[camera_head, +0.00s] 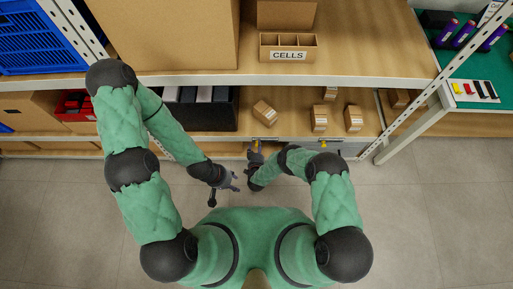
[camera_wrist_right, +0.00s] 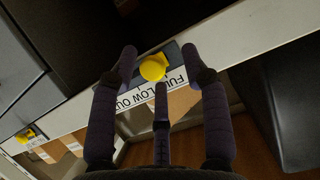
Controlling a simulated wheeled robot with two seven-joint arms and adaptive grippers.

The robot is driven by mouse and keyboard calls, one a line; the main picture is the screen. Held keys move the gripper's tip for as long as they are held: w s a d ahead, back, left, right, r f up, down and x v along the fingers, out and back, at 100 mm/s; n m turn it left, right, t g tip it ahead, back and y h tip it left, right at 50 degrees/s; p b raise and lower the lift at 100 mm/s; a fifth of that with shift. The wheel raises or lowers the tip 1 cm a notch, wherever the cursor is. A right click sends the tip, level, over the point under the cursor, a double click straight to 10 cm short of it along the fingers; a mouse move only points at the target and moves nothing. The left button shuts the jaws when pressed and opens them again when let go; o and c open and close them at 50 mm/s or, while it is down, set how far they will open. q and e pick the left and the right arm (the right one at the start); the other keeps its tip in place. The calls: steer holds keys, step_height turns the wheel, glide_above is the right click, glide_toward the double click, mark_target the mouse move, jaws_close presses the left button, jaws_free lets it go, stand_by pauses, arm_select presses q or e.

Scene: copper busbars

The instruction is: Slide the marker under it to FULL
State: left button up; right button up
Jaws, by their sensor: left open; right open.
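A yellow round marker (camera_wrist_right: 153,68) sits on a dark slide strip on the shelf's front edge in the right wrist view. A white label (camera_wrist_right: 147,94) beside it reads FULL, LOW, OUT, partly covered by a finger. The marker is around the LOW to FULL part; its exact position is hard to tell. My right gripper (camera_wrist_right: 158,62) is open, with its fingers spread around the marker; contact is unclear. In the head view my right gripper (camera_head: 256,157) is at the lower shelf's edge. My left gripper (camera_head: 228,182) is open and empty, just below and left of it.
A second yellow marker (camera_wrist_right: 25,135) is on the edge at left; one shows in the head view (camera_head: 323,143). Small cartons (camera_head: 264,112) and a black bin (camera_head: 200,115) stand on the lower shelf. A CELLS box (camera_head: 288,55) is above. The floor (camera_head: 440,210) at right is clear.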

steer(key=v, duration=1.2)
stand_by(0.5)
steer(key=d+r+m+g+y+p, duration=0.1)
steer(key=d+r+g+y+p, duration=0.1)
steer(key=d+r+g+p, duration=0.55)
steer(key=s+d+r+g+y, duration=0.1)
steer(key=s+r+g, duration=0.1)
steer(key=s+r, duration=0.5)
steer(key=s+d+r+m+g+y, duration=0.1)
steer(key=s+r+g, duration=0.2)
steer(key=s+r, duration=0.4)
step_height(320, 180, up, 3)
steer(key=shift+d+r+g, duration=0.1)
steer(key=shift+d+g, duration=0.25)
